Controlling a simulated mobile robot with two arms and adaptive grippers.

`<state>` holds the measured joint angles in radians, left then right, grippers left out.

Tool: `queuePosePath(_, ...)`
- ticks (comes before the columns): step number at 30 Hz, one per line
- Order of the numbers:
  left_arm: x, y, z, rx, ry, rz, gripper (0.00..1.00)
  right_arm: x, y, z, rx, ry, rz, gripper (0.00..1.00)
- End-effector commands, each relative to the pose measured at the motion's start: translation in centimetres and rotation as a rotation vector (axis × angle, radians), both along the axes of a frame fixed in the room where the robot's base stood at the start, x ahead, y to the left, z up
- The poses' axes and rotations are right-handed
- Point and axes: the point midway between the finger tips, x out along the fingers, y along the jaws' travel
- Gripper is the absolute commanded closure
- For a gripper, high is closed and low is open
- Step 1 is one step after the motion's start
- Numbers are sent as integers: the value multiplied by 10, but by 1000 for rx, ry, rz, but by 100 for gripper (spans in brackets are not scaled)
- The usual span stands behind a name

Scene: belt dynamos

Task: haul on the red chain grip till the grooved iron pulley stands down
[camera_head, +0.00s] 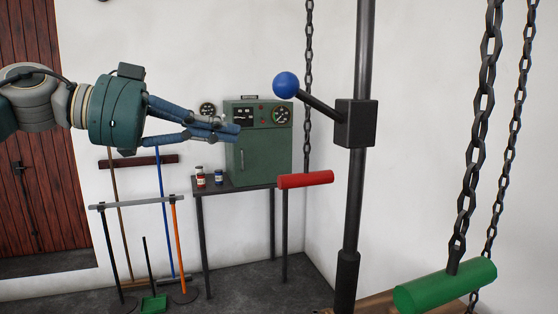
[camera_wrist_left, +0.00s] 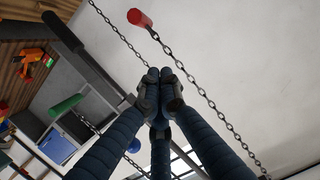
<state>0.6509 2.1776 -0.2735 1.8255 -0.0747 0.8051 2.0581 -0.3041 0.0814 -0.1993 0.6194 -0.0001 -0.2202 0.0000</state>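The red chain grip (camera_head: 306,179) is a horizontal red bar hanging from a dark chain (camera_head: 308,80), right of and lower than my left gripper in the head view. It also shows near the top of the left wrist view (camera_wrist_left: 140,18), beyond the fingertips and apart from them. My left gripper (camera_head: 232,129) points right with its blue fingers drawn together. In the left wrist view its fingertips (camera_wrist_left: 158,78) meet with nothing seen between them. I cannot make out the grooved iron pulley in either view. My right gripper is not in view.
A green chain grip (camera_head: 446,286) hangs at the lower right. A dark post (camera_head: 358,180) with a blue-knobbed lever (camera_head: 286,85) stands between the two grips. Behind are a green cabinet (camera_head: 262,150) on a table, two small jars and a tool rack (camera_head: 135,202).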

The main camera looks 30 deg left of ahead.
Motion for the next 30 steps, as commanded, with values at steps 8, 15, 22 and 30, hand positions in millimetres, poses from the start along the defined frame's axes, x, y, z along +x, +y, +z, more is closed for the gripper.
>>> queuePosePath(8,15,-12,-3,0,4,-4,100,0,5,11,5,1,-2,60)
queuePosePath(15,51,-42,-13,-1,7,-5,100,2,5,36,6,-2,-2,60)
queuePosePath(22,78,-63,-24,-2,3,-2,100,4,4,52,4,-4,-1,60)
queuePosePath(30,81,-56,-58,-1,-2,-2,100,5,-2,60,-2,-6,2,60)
